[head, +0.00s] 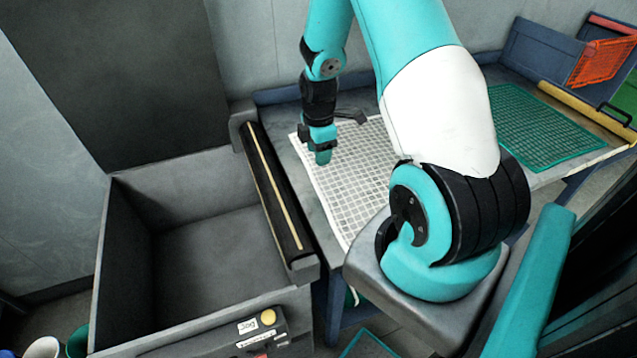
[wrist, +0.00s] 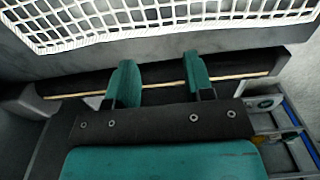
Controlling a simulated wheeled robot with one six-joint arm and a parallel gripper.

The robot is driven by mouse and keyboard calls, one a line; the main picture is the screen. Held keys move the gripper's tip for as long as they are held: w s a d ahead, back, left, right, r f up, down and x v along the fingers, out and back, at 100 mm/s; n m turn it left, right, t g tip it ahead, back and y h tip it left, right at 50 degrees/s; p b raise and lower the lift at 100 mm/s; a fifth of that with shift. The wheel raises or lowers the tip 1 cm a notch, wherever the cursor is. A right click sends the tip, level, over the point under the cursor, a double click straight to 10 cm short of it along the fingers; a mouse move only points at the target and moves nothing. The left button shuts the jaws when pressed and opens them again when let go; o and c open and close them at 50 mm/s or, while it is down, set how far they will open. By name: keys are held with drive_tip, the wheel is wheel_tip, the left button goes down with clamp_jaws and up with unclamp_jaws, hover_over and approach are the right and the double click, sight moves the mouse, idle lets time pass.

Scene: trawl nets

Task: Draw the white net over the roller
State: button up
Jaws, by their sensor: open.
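The white net (head: 352,172) lies flat on the grey table, its near-left edge close to the table's left side. The roller (head: 268,185) is a dark bar with a pale yellow strip along it, mounted between the table and the grey bin. My gripper (head: 322,157) is over the net's left part in the head view, its height above the net unclear. In the wrist view my gripper (wrist: 161,78) is open, with two teal fingers apart and nothing between them. The roller (wrist: 240,70) shows behind the fingers, and the net's edge (wrist: 150,18) lies beyond them.
The deep grey bin (head: 210,262) left of the roller looks empty; a control box with a yellow button (head: 268,317) is on its front. A green net (head: 535,122) lies on the table's right part. A blue crate (head: 542,48) with an orange net (head: 603,60) stands behind.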

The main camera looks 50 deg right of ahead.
sight(319, 183)
wheel_tip(319, 183, down, 9)
drive_tip(key=b, duration=0.6)
drive_tip(key=shift+r, duration=0.15)
clamp_jaws()
wheel_tip(319, 183, up, 7)
drive_tip(key=p, duration=0.6)
drive_tip(key=shift+r, duration=0.15)
drive_tip(key=shift+f+b, duration=0.25)
drive_tip(key=shift+b, duration=0.05)
